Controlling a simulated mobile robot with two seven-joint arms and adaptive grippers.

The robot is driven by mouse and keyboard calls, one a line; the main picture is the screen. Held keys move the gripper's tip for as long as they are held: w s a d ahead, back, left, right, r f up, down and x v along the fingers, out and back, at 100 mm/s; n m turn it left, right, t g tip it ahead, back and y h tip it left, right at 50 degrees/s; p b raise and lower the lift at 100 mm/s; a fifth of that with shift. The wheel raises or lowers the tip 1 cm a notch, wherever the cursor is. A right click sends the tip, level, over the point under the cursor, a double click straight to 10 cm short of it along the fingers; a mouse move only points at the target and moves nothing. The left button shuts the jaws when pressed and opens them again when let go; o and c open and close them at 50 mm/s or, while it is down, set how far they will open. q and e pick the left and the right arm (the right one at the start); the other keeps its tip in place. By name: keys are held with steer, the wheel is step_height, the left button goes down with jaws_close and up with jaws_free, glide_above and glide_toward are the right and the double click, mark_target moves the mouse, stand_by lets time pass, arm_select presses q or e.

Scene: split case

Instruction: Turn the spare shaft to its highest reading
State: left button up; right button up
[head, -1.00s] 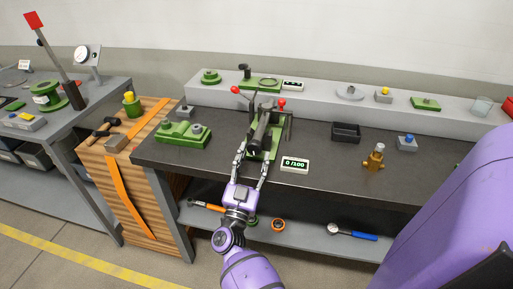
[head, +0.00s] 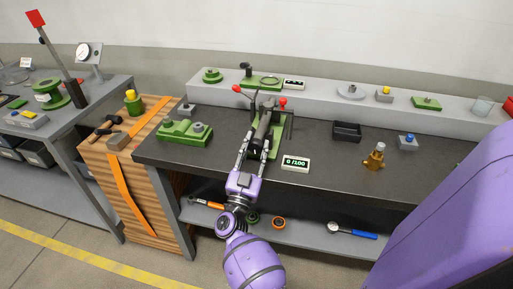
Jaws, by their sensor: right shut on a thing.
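A dark grey shaft (head: 262,127) lies in a green fixture (head: 274,141) on the dark bench, its near end pointing toward me. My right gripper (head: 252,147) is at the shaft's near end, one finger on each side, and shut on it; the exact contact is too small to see. My left gripper is not in view.
A green block with grey knobs (head: 185,132) stands left of the fixture. A black bin (head: 347,131), a brass fitting (head: 374,158) and a blue-topped block (head: 408,142) stand to the right. A raised grey shelf (head: 324,96) runs along the back.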

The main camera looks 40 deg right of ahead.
steer(key=shift+s+d+f+m+g+h, duration=0.15)
steer(key=shift+m+g+h, duration=0.25)
steer(key=shift+m, duration=0.5)
steer(key=o, duration=1)
steer(key=shift+s+d, duration=0.1)
steer(key=shift+s, duration=0.05)
steer(key=shift+o, duration=0.2)
steer(key=shift+s+a+f, duration=0.1)
steer(key=shift+a, duration=0.3)
steer(key=v, duration=1.1)
steer(key=shift+s, duration=0.15)
